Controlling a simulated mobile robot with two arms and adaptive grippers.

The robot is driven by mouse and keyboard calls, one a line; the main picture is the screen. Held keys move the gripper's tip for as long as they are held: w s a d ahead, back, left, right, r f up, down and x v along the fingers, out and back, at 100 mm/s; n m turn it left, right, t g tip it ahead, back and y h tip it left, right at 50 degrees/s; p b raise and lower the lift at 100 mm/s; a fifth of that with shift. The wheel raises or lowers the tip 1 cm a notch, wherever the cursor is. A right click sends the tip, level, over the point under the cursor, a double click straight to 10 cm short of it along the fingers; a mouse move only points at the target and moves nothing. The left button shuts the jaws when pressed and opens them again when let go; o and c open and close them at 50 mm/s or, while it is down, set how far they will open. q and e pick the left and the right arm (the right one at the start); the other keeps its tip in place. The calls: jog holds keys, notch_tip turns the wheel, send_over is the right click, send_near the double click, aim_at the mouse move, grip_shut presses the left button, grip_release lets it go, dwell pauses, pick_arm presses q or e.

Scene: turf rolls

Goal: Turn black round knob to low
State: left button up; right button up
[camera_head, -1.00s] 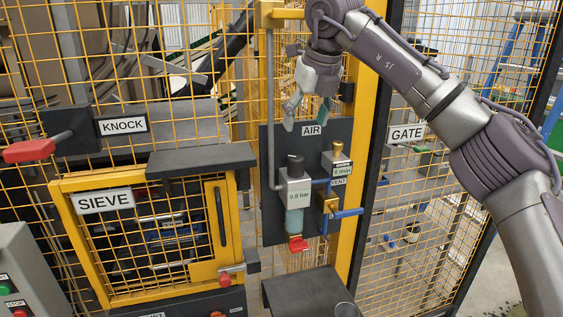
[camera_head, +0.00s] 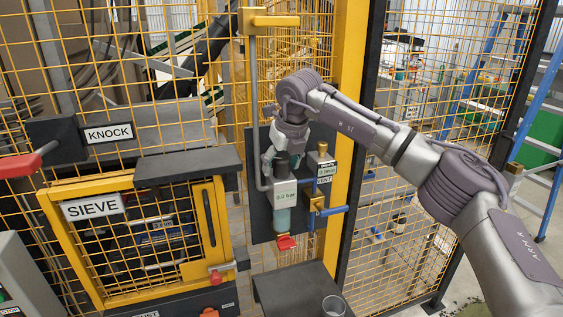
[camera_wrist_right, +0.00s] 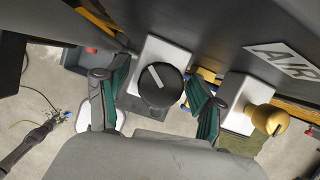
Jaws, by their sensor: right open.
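The black round knob (camera_wrist_right: 160,88) shows from above in the right wrist view, with a pale pointer line on its top. It sits on a white regulator block, and in the head view the knob (camera_head: 282,163) is partly hidden by my right gripper. My right gripper (camera_wrist_right: 155,100) is open, with one green-padded finger on each side of the knob. Gaps show between the pads and the knob in the wrist view. In the head view the right gripper (camera_head: 281,155) points down over the regulator (camera_head: 285,193). My left gripper is not in view.
A brass knob (camera_wrist_right: 268,118) stands beside the black one. The AIR sign (camera_wrist_right: 285,58) is on the dark panel close by. A blue-handled valve (camera_head: 327,211) and red tap (camera_head: 286,242) are lower down. A yellow post (camera_head: 346,120) stands to the right.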

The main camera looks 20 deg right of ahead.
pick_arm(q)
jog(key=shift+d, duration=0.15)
pick_arm(e)
jog(key=c, duration=1.1)
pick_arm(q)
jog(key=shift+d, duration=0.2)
pick_arm(e)
jog(key=shift+c, duration=0.2)
jog(key=n+y, duration=0.1)
jog(key=n, duration=0.2)
jog(key=shift+r+p, duration=0.1)
jog(key=shift+p, duration=0.2)
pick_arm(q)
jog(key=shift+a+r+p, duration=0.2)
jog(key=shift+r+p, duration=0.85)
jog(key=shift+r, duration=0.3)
pick_arm(e)
jog(key=shift+n+g+y, duration=0.6)
jog(key=shift+n+y, duration=0.3)
jog(key=shift+n, duration=1.3)
